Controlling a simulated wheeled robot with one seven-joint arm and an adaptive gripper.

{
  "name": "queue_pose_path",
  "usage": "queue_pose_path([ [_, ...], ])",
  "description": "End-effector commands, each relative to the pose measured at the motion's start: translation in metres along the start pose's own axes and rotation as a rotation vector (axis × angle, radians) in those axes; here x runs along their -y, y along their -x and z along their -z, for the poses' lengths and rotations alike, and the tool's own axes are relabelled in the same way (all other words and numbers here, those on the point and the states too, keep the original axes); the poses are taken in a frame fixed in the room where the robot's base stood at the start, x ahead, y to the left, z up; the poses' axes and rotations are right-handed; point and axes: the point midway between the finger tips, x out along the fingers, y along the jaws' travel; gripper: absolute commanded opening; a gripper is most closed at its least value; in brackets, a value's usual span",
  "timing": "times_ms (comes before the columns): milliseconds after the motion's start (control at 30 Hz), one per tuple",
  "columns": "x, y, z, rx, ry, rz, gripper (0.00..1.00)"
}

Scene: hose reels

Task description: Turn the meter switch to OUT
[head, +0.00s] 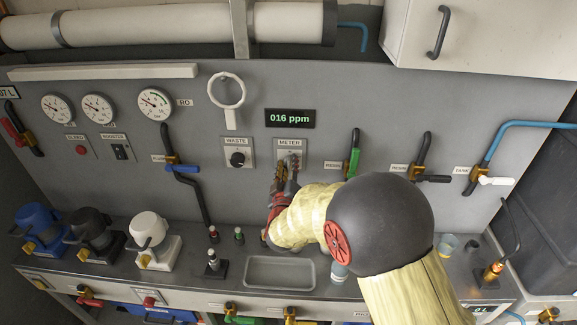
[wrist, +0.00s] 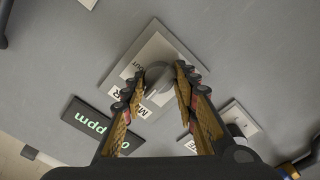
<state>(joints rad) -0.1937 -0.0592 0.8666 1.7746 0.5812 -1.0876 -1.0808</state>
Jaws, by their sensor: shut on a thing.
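The meter switch plate (head: 303,148) is on the grey wall panel, under the green "016 ppm" display (head: 290,118). In the wrist view the plate (wrist: 132,62) carries a grey knob (wrist: 157,75) and a small word that looks like OUT at its far edge. My gripper (wrist: 158,84) has one finger on each side of the knob, closed on it. In the head view my gripper (head: 286,170) reaches the plate and hides much of the knob. Which mark the knob points to is not clear.
The waste switch (head: 237,158) with a black knob is just left of the meter plate. A green-handled valve (head: 353,160) is on its right. Below is a counter with a sink (head: 280,285) and small bottles.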

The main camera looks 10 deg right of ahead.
Motion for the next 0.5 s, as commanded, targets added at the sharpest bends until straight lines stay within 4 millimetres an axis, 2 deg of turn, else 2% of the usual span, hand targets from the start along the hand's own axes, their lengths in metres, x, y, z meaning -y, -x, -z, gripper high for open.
queue_pose_path([
  [133, -0.0007, -0.0002, 0.0005, -0.001, 0.001, -0.001, 0.04],
  [500, -0.0006, -0.0003, 0.0002, -0.002, -0.063, -0.003, 0.04],
])
